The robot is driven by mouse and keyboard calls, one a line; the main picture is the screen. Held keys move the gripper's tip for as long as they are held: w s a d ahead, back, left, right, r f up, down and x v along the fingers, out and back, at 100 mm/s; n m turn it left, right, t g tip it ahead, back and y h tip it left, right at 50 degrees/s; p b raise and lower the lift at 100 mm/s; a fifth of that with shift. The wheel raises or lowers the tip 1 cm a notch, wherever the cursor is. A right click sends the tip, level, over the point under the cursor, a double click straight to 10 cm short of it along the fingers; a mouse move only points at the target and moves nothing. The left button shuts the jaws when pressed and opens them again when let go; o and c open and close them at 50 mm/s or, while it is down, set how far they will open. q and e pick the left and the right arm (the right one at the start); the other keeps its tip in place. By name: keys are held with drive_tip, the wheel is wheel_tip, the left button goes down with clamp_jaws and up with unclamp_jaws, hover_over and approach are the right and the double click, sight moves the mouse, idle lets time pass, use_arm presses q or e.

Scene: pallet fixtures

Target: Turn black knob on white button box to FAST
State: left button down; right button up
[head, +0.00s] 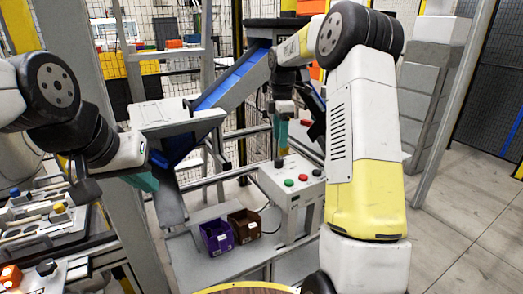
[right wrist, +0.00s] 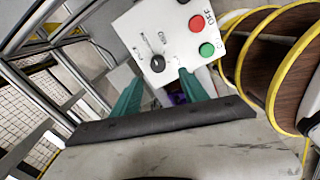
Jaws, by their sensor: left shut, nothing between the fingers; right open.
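The white button box (head: 277,187) stands on a frame in the middle of the head view. My right gripper (head: 281,142) points down just above the knob. Its green fingers (right wrist: 160,77) are open, one to each side of the knob in the picture, with no visible contact. My left gripper (head: 148,181) is shut and empty, far left of the box.
A purple bin (head: 217,237) and a brown bin (head: 245,226) sit on a low shelf below the box. A blue-lined chute (head: 235,78) slopes down behind, left of the box. A fixture table (head: 40,225) is at the left. Open floor lies at the right.

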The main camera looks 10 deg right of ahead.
sight(279, 159)
drive_tip(key=shift+w+f, duration=0.3)
drive_tip(key=shift+f, duration=0.1)
wheel_tip(279, 159, down, 7)
drive_tip(key=shift+f, duration=0.2)
clamp_jaws()
